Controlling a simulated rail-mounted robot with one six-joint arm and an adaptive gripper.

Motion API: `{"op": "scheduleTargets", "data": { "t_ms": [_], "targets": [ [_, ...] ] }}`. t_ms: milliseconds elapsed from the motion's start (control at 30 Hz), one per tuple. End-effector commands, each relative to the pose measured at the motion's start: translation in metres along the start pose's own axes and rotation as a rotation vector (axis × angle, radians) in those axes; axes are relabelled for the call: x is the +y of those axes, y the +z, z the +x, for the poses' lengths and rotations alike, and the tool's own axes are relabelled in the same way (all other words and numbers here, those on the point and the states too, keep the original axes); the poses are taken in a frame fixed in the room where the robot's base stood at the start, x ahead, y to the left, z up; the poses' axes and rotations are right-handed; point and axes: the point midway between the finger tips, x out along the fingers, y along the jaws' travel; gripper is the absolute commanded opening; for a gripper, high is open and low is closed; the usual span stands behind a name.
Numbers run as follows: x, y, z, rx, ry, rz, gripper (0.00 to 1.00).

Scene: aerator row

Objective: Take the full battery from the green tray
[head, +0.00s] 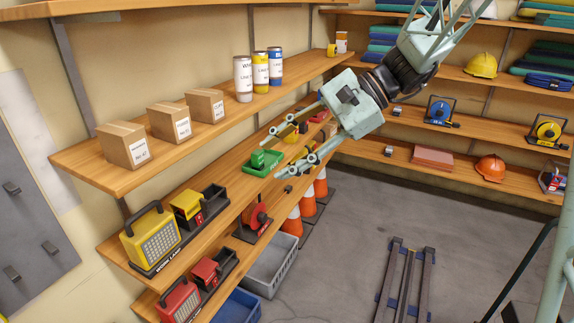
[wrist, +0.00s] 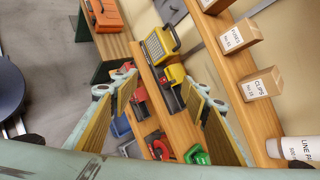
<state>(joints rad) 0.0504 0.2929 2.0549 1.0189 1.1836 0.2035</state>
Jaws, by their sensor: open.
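The green tray (head: 254,171) lies on the middle wooden shelf, with a green battery (head: 258,157) standing in it. In the wrist view the green tray and battery (wrist: 197,155) show small at the lower edge, partly cut off. I cannot read a charge mark on the battery. My gripper (head: 280,152) is open and empty, reaching in from the right. In the head view its fingertips appear just right of the tray; how far above or in front they are is unclear. In the wrist view the open fingers (wrist: 160,82) point along the shelves, with nothing between them close by.
A yellow work lamp (head: 153,237) and a yellow battery in a dark holder (head: 187,206) stand left on the same shelf. Cardboard boxes (head: 127,145) and cans (head: 243,79) line the shelf above. A red reel (head: 256,216) and orange cones (head: 292,222) are below.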

Motion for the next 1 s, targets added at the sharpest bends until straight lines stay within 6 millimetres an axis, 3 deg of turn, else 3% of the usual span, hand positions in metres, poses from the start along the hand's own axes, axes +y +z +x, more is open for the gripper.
{"op": "scheduleTargets", "data": {
  "t_ms": [400,1000],
  "targets": [
    [-0.052,-0.056,0.028,-0.101,-0.115,0.157,0.42],
    [-0.113,-0.151,0.065,-0.234,-0.286,0.375,0.42]
  ]
}}
